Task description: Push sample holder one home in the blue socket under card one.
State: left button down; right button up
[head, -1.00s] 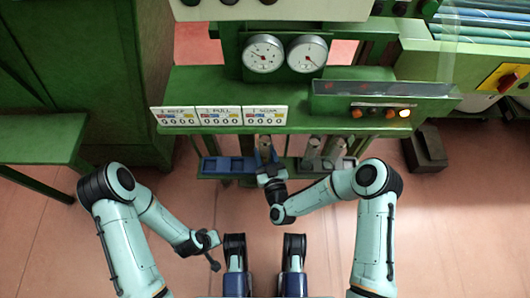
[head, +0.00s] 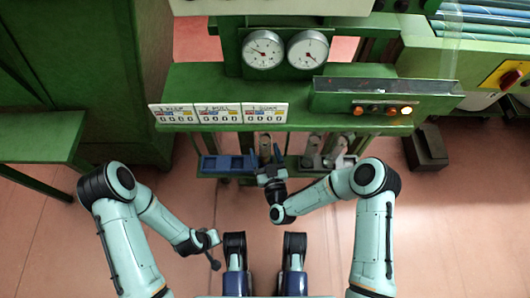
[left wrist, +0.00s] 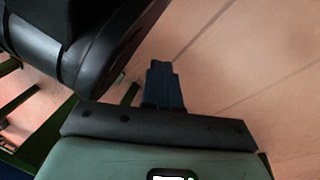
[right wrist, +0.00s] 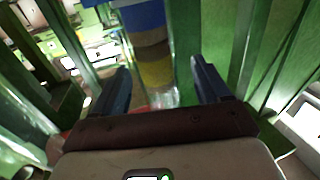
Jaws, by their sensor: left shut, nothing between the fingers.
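A blue socket block (head: 228,164) sits below the cards on a low rack. A grey cylindrical holder (head: 265,146) stands right of the block; its number is unreadable. My right gripper (head: 267,171) is just in front of this holder. In the right wrist view its fingers (right wrist: 163,85) are open, with a column banded blue, brown and yellow (right wrist: 152,55) showing between them, not clasped. My left gripper (head: 214,264) is shut and empty, low over the floor; its closed fingertips (left wrist: 160,68) show in the left wrist view.
More grey cylinders (head: 311,150) stand on the rack to the right. Two gauges (head: 285,50) and a lit button row (head: 382,109) are above. A green cabinet (head: 80,60) stands left.

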jog(key=shift+s+d, duration=0.1)
jog(key=shift+s, duration=0.3)
pick_arm(q)
jog(key=w+r+t+p, duration=0.1)
jog(key=w+r+p, duration=0.2)
jog(key=r, duration=0.2)
jog(key=shift+w+d, duration=0.25)
jog(key=shift+w, duration=0.15)
pick_arm(e)
jog(key=v, duration=1.2)
jog(key=shift+s, duration=0.3)
jog(key=shift+d, duration=0.1)
